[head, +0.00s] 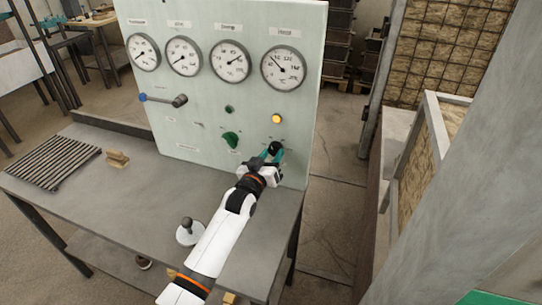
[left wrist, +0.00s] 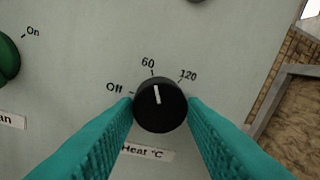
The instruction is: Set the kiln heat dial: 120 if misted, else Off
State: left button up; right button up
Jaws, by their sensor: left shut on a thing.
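The black heat dial (left wrist: 160,112) is on the pale green panel (head: 200,115), above a "Heat °C" label. Its white pointer aims up at the 60 mark, between Off on the left and 120 on the right. In the head view the dial (head: 274,148) shows at the panel's lower right. My left gripper (head: 270,156) is shut on the dial, with one teal finger on each side, also seen in the left wrist view (left wrist: 160,103). My right gripper is not in view. I cannot tell from these views whether anything is misted.
A yellow lamp (head: 277,118) glows above the dial. The green fan knob (head: 231,139) is left of it. A row of gauges (head: 283,67) runs along the top, with a lever (head: 163,99) below. A slatted rack (head: 52,162) and a wooden block (head: 117,159) lie on the grey table (head: 130,205).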

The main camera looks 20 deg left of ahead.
pick_arm(q)
jog(key=m+p, duration=0.1)
jog(key=m, duration=0.1)
jog(key=shift+r+m, duration=0.1)
jog(key=shift+m, duration=0.2)
jog(key=m+p, duration=0.1)
jog(key=m, duration=0.1)
jog(key=shift+m, duration=0.3)
jog(key=m, duration=0.3)
jog(key=shift+g, duration=0.3)
jog(key=shift+m+y+p, duration=0.3)
jog(key=shift+m+p, duration=0.05)
jog(key=shift+m, duration=1.05)
jog(key=o, duration=1)
jog(key=shift+s, duration=0.1)
